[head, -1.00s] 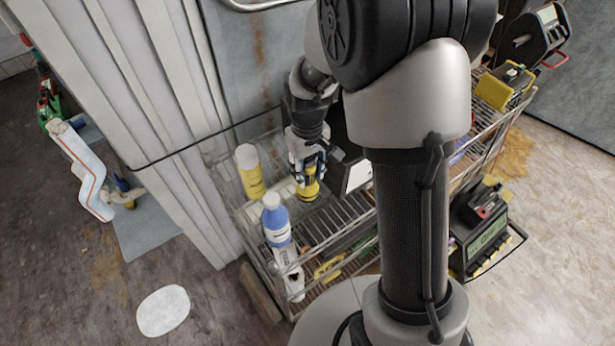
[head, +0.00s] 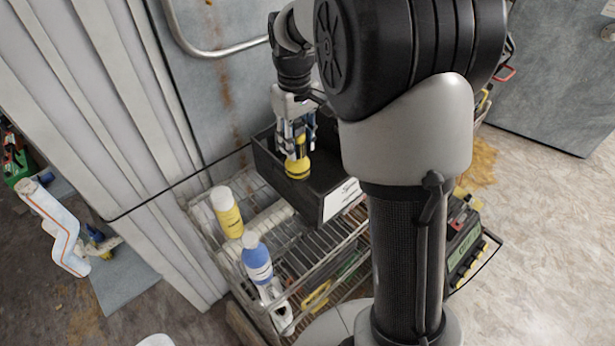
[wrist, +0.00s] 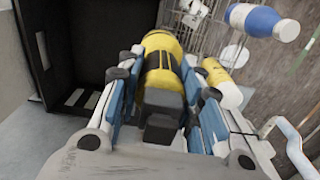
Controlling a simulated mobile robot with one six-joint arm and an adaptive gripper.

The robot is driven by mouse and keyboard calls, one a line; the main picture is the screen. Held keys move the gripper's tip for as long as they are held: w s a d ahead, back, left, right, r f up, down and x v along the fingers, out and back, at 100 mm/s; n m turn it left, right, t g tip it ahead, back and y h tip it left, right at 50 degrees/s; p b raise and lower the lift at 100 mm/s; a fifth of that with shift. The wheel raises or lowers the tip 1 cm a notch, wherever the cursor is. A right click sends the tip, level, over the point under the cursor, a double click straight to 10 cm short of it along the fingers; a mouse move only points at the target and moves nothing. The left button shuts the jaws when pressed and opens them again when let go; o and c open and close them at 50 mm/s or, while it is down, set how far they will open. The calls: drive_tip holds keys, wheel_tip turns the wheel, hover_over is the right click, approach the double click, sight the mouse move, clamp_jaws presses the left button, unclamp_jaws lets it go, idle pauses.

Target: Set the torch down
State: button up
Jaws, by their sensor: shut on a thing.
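The torch (head: 297,168) is yellow with black bands. My gripper (head: 296,145) is shut on it and holds it pointing down, in front of or over the black bin (head: 325,172) on the wire rack. In the wrist view the torch (wrist: 163,62) sits between the blue-padded fingers of my gripper (wrist: 160,90), with the black bin (wrist: 85,40) to its left. I cannot tell whether the torch touches the bin. My arm hides part of the bin's right side.
A yellow bottle with a white cap (head: 228,213) and a blue bottle (head: 257,262) stand on the wire rack (head: 315,255), left of the bin. A grey wall with a metal handle (head: 215,50) is close behind. A black device (head: 467,240) is at right.

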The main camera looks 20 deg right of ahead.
drive_tip(key=w+d, duration=0.2)
drive_tip(key=d, duration=0.6)
drive_tip(key=w+d, duration=0.3)
drive_tip(key=d, duration=0.4)
wheel_tip(320, 180, down, 20)
drive_tip(key=b, duration=0.2)
drive_tip(key=shift+d+r+b, duration=0.15)
drive_tip(key=shift+d+b, duration=0.25)
drive_tip(key=o, duration=1.2)
drive_tip(key=shift+f, duration=0.2)
drive_tip(key=shift+o, duration=0.2)
